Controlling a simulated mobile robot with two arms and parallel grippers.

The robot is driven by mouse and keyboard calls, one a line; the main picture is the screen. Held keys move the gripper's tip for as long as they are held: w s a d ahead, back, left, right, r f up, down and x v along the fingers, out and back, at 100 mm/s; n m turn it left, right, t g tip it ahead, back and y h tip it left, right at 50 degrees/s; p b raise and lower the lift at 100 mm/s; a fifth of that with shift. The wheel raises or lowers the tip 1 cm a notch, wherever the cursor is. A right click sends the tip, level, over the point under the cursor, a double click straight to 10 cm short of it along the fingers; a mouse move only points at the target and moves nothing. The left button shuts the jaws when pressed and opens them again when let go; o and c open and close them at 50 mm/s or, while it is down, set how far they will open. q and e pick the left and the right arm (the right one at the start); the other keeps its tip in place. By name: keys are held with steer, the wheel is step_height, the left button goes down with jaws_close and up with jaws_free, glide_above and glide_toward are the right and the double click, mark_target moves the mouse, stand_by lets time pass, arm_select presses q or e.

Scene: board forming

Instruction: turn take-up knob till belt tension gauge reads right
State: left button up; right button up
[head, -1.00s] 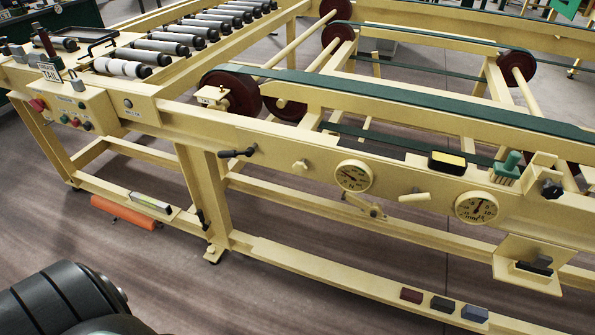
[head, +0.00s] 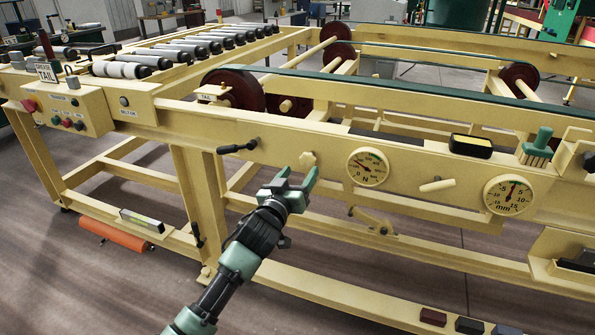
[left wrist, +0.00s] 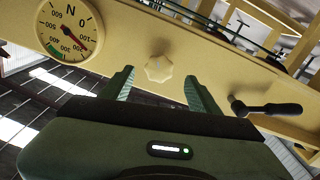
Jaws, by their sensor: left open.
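The cream lobed take-up knob (head: 308,160) sits on the side rail. In the left wrist view the knob (left wrist: 159,68) lies beyond and between my finger tips, apart from them. My left gripper (head: 296,177) is open and empty, just in front of and below the knob in the head view; its fingers also show in the left wrist view (left wrist: 158,82). The round tension gauge marked N (head: 367,167) is right of the knob. Its red needle points up and left, away from the green band; it also shows upside down in the left wrist view (left wrist: 68,30). My right gripper is out of view.
A black-handled lever (head: 238,147) sticks out left of the knob. A mm gauge (head: 508,195) and a cream handle (head: 437,185) are to the right. A black-and-yellow box (head: 471,145) and green brush (head: 537,148) rest on the rail.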

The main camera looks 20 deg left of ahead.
mark_target(307, 164)
arm_select(q)
steer(key=w, duration=0.3)
steer(key=w+b, duration=0.1)
steer(key=w, duration=0.2)
steer(key=shift+w+d+f, duration=0.15)
steer(key=shift+w, duration=0.55)
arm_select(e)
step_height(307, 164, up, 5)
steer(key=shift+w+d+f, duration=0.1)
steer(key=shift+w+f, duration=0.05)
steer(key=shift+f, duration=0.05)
arm_select(q)
steer(key=shift+c, duration=0.3)
jaws_close()
